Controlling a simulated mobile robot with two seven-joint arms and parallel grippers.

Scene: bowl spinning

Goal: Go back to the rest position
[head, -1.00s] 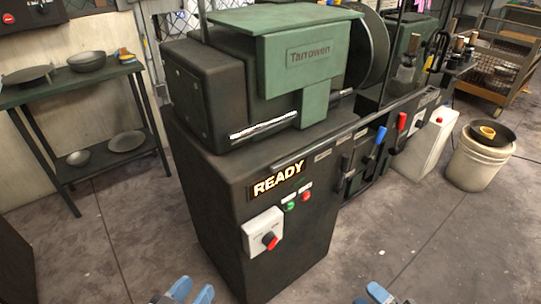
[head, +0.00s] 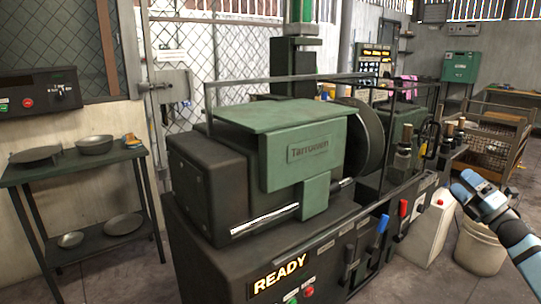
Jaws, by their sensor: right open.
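My right gripper (head: 463,186) is in the right part of the head view, at the end of a light blue arm that comes in from the lower right. Its blue fingers point up and to the left, and it is open with nothing seen between them. It shows in front of the white bucket (head: 481,250) and the white box beside it. My left gripper is out of the picture. The dark spinning machine (head: 215,170) with its green cover (head: 305,160) fills the middle, with a lit READY sign (head: 278,275) on its front.
A two-level table (head: 75,167) at the left holds a metal bowl (head: 94,144) and shallow dishes. Red and blue levers (head: 383,223) stick out of the machine's front. A wire-sided cart (head: 488,145) stands at the back right.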

